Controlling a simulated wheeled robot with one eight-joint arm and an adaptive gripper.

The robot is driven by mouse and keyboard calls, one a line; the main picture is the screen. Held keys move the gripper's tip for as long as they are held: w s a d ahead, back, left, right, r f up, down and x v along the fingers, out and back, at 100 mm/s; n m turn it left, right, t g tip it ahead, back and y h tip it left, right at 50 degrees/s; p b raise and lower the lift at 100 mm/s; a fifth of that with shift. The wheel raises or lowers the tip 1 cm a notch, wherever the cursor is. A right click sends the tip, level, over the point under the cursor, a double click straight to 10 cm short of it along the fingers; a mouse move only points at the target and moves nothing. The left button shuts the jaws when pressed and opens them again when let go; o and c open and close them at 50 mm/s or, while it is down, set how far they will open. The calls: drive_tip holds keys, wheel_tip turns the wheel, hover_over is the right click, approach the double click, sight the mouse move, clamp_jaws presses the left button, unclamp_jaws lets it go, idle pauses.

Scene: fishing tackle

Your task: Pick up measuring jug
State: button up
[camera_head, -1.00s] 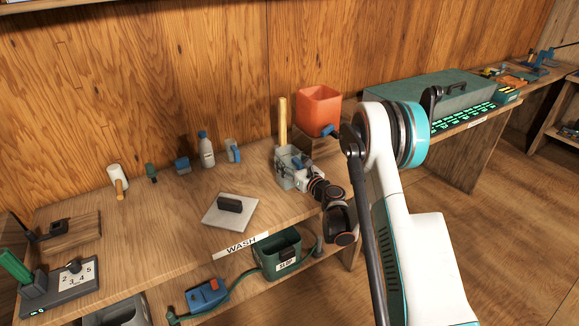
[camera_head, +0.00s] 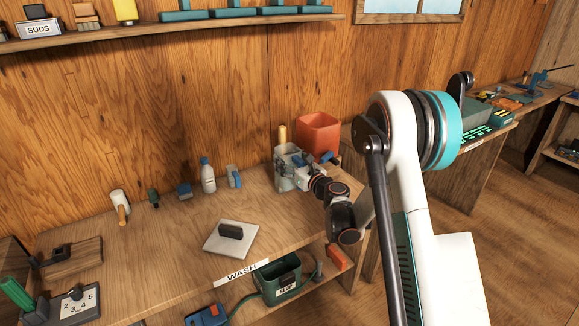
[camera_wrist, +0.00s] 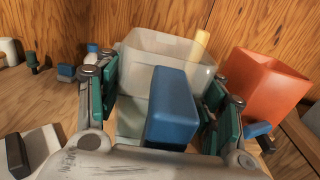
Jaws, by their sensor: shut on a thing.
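The measuring jug is a pale, translucent grey open vessel (camera_head: 285,181) with a blue handle, at the back right of the wooden bench. My gripper (camera_head: 303,164) is at its near right side. In the wrist view, the jug (camera_wrist: 190,48) is upright in front of my gripper (camera_wrist: 165,98). The teal-padded fingers stand on either side of its blue handle (camera_wrist: 173,105), and the gripper is shut on it. The jug appears raised above the bench. Its base is partly hidden by my gripper.
An orange vessel (camera_head: 318,134) stands close on the right, with a yellow rod (camera_head: 283,133) behind the jug. A white bottle (camera_head: 207,176) and a blue-handled grey item (camera_head: 233,176) stand left. A grey plate (camera_head: 220,243) lies in front. A shelf (camera_head: 180,30) runs above.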

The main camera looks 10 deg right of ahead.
drive_tip(key=shift+r+p, duration=0.3)
drive_tip(key=shift+r, duration=1.2)
